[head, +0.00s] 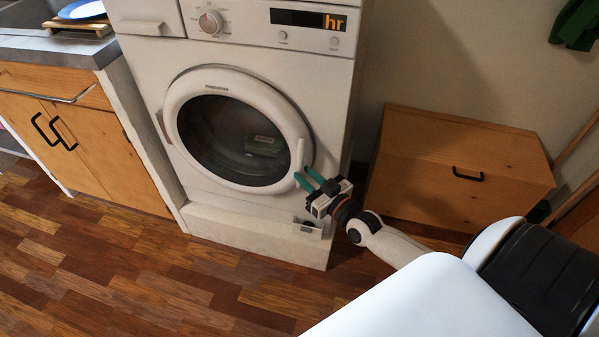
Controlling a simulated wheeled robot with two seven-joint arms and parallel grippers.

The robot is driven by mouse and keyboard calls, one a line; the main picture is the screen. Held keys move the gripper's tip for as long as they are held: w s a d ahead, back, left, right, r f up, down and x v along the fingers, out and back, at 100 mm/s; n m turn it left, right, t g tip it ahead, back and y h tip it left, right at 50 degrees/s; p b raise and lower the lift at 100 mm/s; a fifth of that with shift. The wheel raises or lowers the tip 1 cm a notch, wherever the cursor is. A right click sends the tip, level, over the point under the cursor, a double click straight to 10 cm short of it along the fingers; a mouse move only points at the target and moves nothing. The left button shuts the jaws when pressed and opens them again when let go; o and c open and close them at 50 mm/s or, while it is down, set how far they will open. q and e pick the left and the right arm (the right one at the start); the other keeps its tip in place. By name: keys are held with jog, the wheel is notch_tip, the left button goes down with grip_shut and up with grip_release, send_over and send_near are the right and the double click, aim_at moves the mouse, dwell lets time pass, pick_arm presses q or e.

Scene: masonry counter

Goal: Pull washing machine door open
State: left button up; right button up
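The white washing machine (262,205) stands against the wall in the head view. Its round door (181,88) has a white ring and dark glass, and it looks closed. An upright white handle (299,158) is on the door's right side. My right gripper (305,180) has two green-tipped fingers at the lower end of the handle. The fingers are parted, with a gap between them. I cannot tell whether they touch the handle. A green box-like item (263,145) shows behind the glass. My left gripper is not in view.
A wooden chest (450,150) with a black handle stands right of the machine, close to my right arm. A wooden cabinet (85,140) with a grey counter stands at the left. The wood floor (130,270) in front is clear.

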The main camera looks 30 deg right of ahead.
jog(key=shift+w+a, duration=0.2)
jog(key=shift+w, duration=1.25)
jog(key=shift+c, duration=0.3)
grip_shut()
